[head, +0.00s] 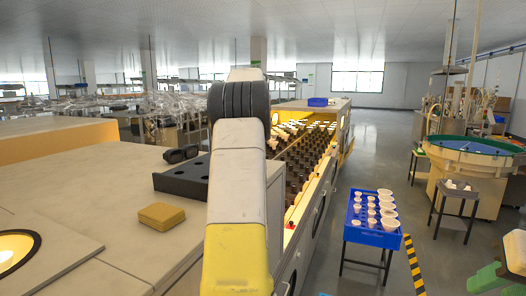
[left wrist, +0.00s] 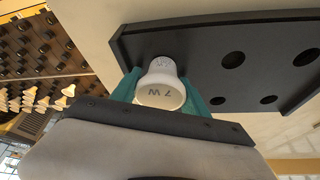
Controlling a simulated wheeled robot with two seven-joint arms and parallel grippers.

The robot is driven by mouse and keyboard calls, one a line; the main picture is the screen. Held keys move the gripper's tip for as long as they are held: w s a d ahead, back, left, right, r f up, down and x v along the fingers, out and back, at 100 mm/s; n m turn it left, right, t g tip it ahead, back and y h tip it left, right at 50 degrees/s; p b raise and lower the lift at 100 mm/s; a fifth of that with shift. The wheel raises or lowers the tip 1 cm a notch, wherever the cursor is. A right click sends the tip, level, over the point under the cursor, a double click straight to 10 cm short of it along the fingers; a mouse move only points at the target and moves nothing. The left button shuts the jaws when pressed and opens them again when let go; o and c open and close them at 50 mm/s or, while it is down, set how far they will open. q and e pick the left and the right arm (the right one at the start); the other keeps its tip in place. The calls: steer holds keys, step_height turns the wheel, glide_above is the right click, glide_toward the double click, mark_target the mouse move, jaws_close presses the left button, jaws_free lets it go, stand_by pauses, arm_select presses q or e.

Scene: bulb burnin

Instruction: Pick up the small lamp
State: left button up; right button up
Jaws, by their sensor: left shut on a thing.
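The small lamp (left wrist: 161,88) is white, with "7 W" on its broad round face, which points toward the left wrist camera. My left gripper (left wrist: 160,92) is shut on it, with a teal finger on either side. The lamp's narrow end points toward the edge of a black tray with round holes (left wrist: 200,66); I cannot tell whether it still touches the tray. In the head view, the black tray (head: 180,184) lies on the beige worktop, partly behind my arm, and the lamp is hidden.
A yellow block (head: 161,216) lies on the worktop in front of the tray. A long rack of dark sockets (head: 308,152) with lit lamps runs behind my arm.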

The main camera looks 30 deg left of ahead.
arm_select(q)
step_height(320, 180, up, 7)
steer(key=shift+r, duration=0.2)
steer(key=shift+w+a+r, duration=0.1)
steer(key=shift+w+r, duration=0.05)
steer(key=shift+r, duration=0.9)
steer(key=shift+s, duration=0.2)
